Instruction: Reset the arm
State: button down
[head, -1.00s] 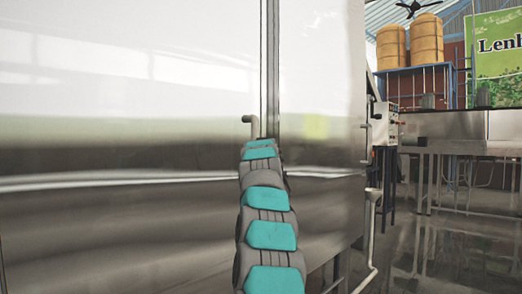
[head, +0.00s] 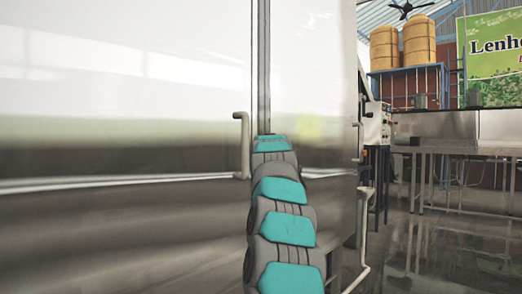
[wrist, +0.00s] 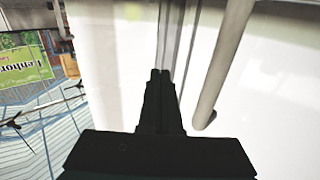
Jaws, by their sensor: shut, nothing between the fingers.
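My arm, grey with teal covers, reaches up the middle of the head view toward a tall steel cabinet (head: 120,200). My gripper (wrist: 160,72) shows dark in the wrist view, its two fingers together and nothing between them. It points at the cabinet front beside the vertical door seam. In the wrist view the door handle (wrist: 222,65) is a thick bar to the right of the fingers, apart from them. In the head view the handle (head: 242,145) stands just left of my arm's far end. My gripper is hidden there behind the arm.
The cabinet fills the left and middle of the head view and is close in front. To the right are a steel table (head: 440,150), a blue rack with orange barrels (head: 418,42), and a green sign (head: 492,60). The floor (head: 430,250) at right looks clear.

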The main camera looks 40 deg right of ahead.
jog(key=s+d, duration=0.2)
jog(key=s, duration=0.5)
jog(key=shift+f, duration=0.1)
